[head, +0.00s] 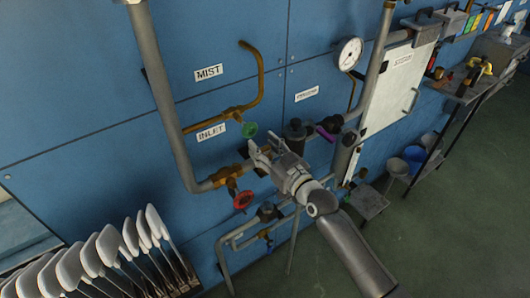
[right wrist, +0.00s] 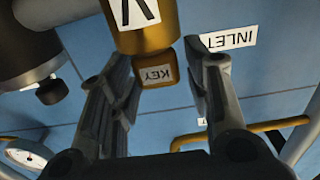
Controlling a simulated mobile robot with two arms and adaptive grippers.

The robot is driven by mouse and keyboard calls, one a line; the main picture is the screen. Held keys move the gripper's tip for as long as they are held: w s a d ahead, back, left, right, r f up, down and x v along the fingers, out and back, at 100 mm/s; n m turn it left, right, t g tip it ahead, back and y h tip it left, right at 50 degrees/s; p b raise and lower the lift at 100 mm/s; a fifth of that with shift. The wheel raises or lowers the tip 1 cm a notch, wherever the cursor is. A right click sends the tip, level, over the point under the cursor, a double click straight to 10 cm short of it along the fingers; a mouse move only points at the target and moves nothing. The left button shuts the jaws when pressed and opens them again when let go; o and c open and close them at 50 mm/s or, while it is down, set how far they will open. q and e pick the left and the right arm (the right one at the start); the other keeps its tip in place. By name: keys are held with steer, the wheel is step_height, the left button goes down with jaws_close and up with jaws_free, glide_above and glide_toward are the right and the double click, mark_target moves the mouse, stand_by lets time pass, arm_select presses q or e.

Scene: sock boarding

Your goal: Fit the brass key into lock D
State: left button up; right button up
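A brass block labelled KEY (right wrist: 157,75) shows in the right wrist view, just below a larger brass cylinder (right wrist: 142,38) whose white label is cut off by the top edge; its letter is only partly seen. They appear joined. My right gripper (right wrist: 160,62) has its fingers apart, one on each side of the block, with a visible gap on the right side. In the head view my right gripper (head: 262,152) reaches the pipework near the wall and hides the key. No label D is readable. My left gripper is not in view.
Blue wall panels carry pipes (head: 165,90), a red valve wheel (head: 243,200), a green one (head: 250,129), a gauge (head: 348,53) and a white panel (head: 400,85). Several pale sock boards (head: 105,245) stand lower left. A shelf (head: 462,92) and buckets (head: 396,167) are right. Floor at lower right is clear.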

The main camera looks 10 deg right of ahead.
steer(key=c, duration=0.7)
steer(key=shift+c, duration=0.3)
steer(key=shift+r, duration=0.2)
